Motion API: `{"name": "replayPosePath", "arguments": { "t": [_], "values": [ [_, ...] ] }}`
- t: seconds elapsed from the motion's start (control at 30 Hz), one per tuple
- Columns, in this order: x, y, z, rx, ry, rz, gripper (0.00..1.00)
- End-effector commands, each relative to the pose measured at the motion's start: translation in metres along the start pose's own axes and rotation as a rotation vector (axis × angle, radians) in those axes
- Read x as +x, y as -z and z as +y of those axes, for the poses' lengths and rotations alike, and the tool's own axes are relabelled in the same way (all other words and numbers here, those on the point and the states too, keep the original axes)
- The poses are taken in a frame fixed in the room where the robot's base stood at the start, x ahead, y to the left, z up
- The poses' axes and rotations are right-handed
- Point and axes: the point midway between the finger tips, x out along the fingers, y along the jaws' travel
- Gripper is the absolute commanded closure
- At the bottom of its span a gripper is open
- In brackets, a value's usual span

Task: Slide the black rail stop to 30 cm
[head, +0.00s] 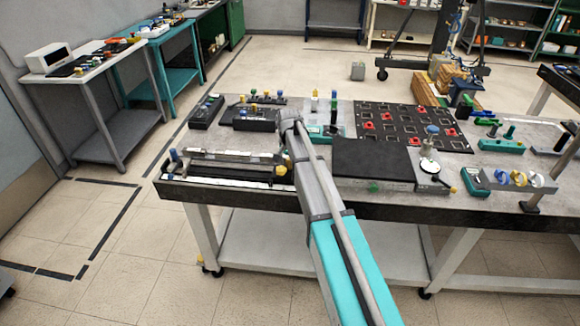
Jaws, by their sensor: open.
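A long rail fixture (230,157) lies along the front left edge of the workbench, with a pale bar and a light strip on a black base. A dark upright piece with a blue knob (174,153) stands at its left end. A yellow knob (281,170) shows at its right end, beside my arm. I cannot tell which dark part is the black rail stop, and any scale marks are too small to read. My arm reaches up from the bottom over the bench, just right of the rail. Its gripper does not show.
The workbench (350,202) also holds a black plate (372,158), a slotted black board with red parts (408,130), dark blocks (206,111) behind the rail, and teal fixtures (502,145) at right. The floor in front of the bench's left end is clear.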

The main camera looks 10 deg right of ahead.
Motion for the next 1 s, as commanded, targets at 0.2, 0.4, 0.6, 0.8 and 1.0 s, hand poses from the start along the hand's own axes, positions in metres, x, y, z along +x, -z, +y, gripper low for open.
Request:
{"name": "replayPosePath", "arguments": {
  "t": [0.2,0.4,0.6,0.8,1.0],
  "values": [
    [0.0005,0.0001,0.0002,0.0,0.0,0.0,0.3],
    [0.0004,0.0002,0.0003,0.0,0.0,0.0,0.46],
    [0.0005,0.0003,0.0004,0.001,0.0,0.0,0.84],
    [0.0005,0.0003,0.0006,0.001,-0.001,0.0,1.0],
    [0.0005,-0.0007,-0.0043,0.0,-0.001,0.0,1.0]
  ]
}}
